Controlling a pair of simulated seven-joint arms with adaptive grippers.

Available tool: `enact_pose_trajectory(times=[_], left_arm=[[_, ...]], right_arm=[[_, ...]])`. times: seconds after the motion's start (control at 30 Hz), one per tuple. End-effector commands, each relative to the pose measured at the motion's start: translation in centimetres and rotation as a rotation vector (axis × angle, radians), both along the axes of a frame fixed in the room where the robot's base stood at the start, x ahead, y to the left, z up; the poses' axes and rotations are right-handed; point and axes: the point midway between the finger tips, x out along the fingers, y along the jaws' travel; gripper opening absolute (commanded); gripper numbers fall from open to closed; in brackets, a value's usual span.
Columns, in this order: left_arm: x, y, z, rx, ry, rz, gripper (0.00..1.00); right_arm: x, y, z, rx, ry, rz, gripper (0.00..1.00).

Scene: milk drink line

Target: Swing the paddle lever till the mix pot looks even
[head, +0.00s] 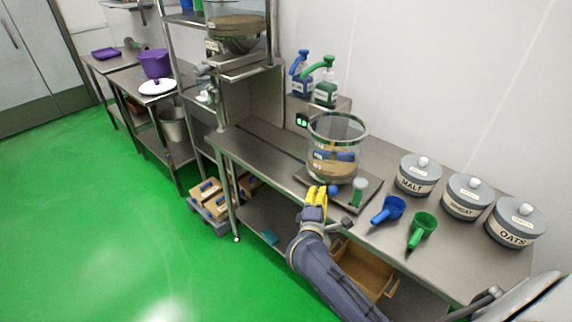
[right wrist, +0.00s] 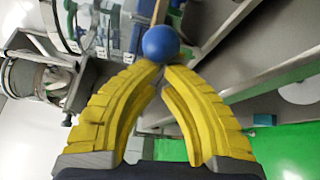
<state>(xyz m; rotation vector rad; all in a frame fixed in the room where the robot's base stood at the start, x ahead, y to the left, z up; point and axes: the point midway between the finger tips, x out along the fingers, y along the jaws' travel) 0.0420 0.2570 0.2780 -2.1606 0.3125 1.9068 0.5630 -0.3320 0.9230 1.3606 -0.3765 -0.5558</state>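The mix pot (head: 322,132), a clear round vessel with a metal rim, stands on a dark base plate on the steel bench in the head view. Tan stuff and a blue part show through its wall; whether the mix is even is too small to tell. A blue ball knob (head: 332,190), seemingly the paddle lever's end, sits at the pot's near side. My right gripper (head: 318,190) has its yellow fingers at this knob. In the right wrist view, the fingertips (right wrist: 160,70) meet right against the blue knob (right wrist: 160,43), which is not clearly between them. My left gripper is out of view.
A green-topped part (head: 358,190) stands right of the knob. A blue scoop (head: 388,209) and green scoop (head: 421,229) lie near the bench front, before lidded malt (head: 419,176) and oats (head: 515,224) tins. Pump bottles (head: 325,92) stand behind. A brown crate (head: 362,272) sits below.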

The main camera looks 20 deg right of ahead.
Motion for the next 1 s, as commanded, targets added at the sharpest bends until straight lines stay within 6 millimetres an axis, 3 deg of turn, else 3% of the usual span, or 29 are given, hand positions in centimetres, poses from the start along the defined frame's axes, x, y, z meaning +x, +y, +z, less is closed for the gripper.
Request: enact_pose_trajectory(times=[0.37, 0.63, 1.0], left_arm=[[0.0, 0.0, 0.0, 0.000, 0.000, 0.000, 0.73], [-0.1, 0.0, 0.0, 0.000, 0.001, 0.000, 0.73], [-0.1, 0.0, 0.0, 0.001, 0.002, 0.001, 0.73]], right_arm=[[0.4, 0.4, -0.2, 0.000, 0.001, -0.001, 0.00], [2.6, 2.6, -0.9, 0.003, 0.001, -0.009, 0.00], [-3.4, 5.0, -0.5, 0.001, 0.001, -0.007, 0.00]])
